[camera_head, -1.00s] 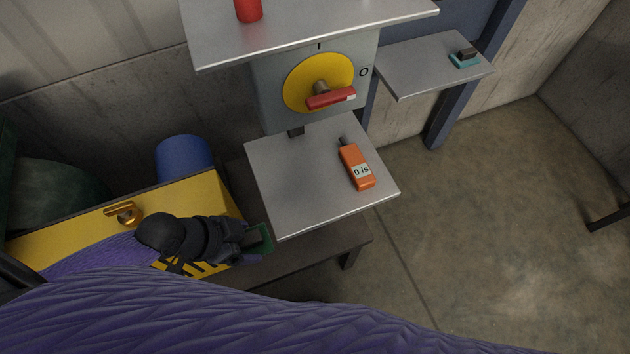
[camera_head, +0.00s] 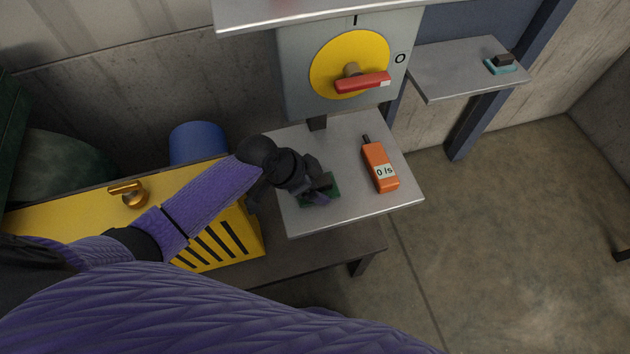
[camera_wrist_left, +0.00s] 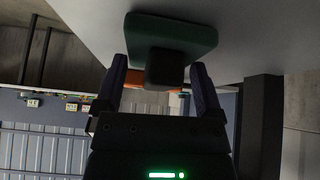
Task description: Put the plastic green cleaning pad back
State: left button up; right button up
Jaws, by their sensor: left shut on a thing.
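The green cleaning pad (camera_head: 306,201) with its dark handle is at the left part of the lower metal shelf (camera_head: 350,207). My left gripper (camera_head: 318,192) is over that shelf and shut on the pad's handle. In the left wrist view the green pad (camera_wrist_left: 172,32) shows its dark block-shaped handle (camera_wrist_left: 165,70) between the two fingers of the gripper (camera_wrist_left: 160,85). The pad is at or very close to the shelf surface; I cannot tell whether it touches. My right gripper is not in view.
An orange handheld meter (camera_head: 380,167) lies on the same shelf, right of the pad. Above are a yellow dial with a red handle (camera_head: 362,82). A teal pad with a dark handle (camera_head: 500,66) sits on the side shelf (camera_head: 455,76). A yellow box (camera_head: 75,205) stands left.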

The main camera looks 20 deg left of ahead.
pick_arm(q)
jog(key=o, duration=0.8)
jog(key=shift+f, duration=0.1)
jog(key=shift+r, duration=0.25)
jog(key=p+v, duration=0.4)
jog(key=v, duration=0.8)
jog(key=shift+p, duration=0.35)
jog(key=shift+f, duration=0.1)
